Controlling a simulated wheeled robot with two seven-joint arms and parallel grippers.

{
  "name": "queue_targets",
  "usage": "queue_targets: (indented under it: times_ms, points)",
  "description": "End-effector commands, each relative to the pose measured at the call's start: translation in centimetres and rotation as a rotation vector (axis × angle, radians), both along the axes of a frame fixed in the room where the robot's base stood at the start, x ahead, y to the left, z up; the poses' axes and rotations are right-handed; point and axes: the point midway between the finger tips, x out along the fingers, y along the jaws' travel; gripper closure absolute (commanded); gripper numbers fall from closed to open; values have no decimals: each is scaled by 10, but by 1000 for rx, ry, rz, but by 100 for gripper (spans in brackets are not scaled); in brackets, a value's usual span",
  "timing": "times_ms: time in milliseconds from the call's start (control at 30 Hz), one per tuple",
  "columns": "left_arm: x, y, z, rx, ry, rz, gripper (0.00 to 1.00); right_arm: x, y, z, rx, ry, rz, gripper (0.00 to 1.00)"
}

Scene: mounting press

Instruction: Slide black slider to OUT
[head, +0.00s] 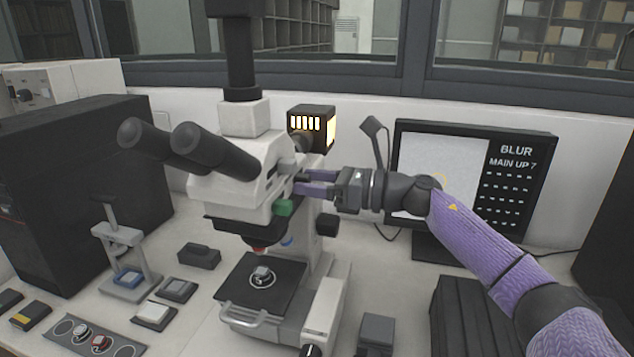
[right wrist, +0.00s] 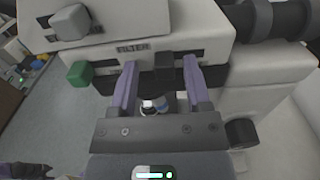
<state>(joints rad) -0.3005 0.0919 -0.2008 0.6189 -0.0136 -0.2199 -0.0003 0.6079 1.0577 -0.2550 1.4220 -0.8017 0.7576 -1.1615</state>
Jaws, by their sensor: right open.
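The black slider (right wrist: 164,66) sticks out of a dark slot in the side of the white microscope (head: 240,180). My right gripper (head: 303,182) reaches the microscope's side from the right. In the right wrist view my right gripper (right wrist: 160,72) is open, with one purple finger on each side of the slider. Gaps show between the fingers and the slider, so it is not gripped. A small label plate (right wrist: 133,47) sits above the slot; I cannot read it surely. In the head view the fingers largely hide the slider.
A green knob (right wrist: 79,73) sits left of the slider, and a grey knob (right wrist: 70,21) is higher up. A lit lamp housing (head: 312,128) stands behind the microscope. A monitor (head: 520,200) reading BLUR and MAIN UP 7 stands behind my right arm.

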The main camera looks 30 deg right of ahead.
Motion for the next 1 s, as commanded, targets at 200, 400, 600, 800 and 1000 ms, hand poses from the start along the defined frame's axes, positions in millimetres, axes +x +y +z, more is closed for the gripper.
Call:
queue_targets:
  times_ms: [200, 400, 600, 800, 1000]
  points:
    - [-2, -1, -14, -2, 5, 4, 38, -23, -21, -6, -5, 6, -3, 38]
    - [-4, -1, -27, -2, 10, 4, 38, -54, -47, -6, -3, 8, -1, 38]
    - [-4, 4, -28, 4, 9, -1, 38, -71, -62, -2, 1, 3, 1, 38]
    - [-4, 4, -28, 5, 8, -1, 38, -75, -64, -1, 0, 1, 2, 38]
    - [-4, 4, -28, 5, 8, -1, 38, -75, -64, -1, 0, 1, 2, 38]
